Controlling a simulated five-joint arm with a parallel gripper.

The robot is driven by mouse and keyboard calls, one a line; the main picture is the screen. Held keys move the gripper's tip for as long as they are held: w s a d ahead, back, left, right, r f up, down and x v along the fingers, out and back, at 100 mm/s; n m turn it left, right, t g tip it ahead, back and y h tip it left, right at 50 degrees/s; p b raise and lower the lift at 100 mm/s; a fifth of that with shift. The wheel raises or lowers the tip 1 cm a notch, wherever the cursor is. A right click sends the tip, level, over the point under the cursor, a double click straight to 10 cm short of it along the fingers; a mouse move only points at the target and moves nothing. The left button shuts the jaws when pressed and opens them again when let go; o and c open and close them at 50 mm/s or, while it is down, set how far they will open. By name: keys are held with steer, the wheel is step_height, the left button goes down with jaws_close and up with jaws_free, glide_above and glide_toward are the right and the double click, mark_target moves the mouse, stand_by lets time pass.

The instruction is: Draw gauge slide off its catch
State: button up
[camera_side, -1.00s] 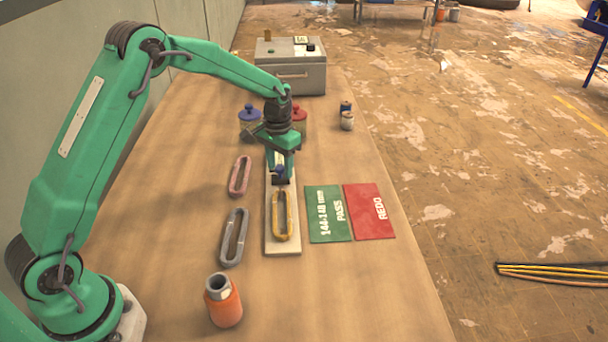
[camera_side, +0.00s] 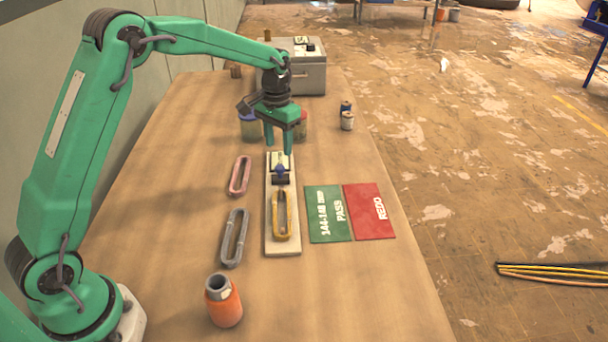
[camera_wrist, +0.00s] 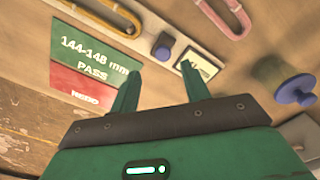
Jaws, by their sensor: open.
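The gauge is a long pale board (camera_side: 269,243) on the bench. Its slide (camera_side: 280,181) carries a dark blue knob (camera_side: 279,170), also seen in the wrist view (camera_wrist: 163,46). A small display (camera_wrist: 201,64) sits beside the knob there. A yellow oblong link (camera_side: 291,225) lies on the board on the near side of the slide. My gripper (camera_side: 278,146) is open and empty, above and a little behind the knob, apart from it. In the wrist view its two fingers (camera_wrist: 158,70) stand wide apart. I cannot make out the catch.
A green PASS card (camera_side: 322,232) and a red REDO card (camera_side: 369,222) lie right of the gauge. Pink (camera_side: 233,184) and grey (camera_side: 225,247) links lie left. An orange bottle (camera_side: 226,309) stands in front. Lidded jars (camera_side: 250,131) and a grey case (camera_side: 306,82) stand behind.

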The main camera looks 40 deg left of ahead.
mark_target(280, 167)
steer(key=shift+r, duration=0.35)
steer(key=shift+w+a, duration=0.25)
steer(key=shift+f, duration=0.15)
steer(key=shift+f, duration=3.85)
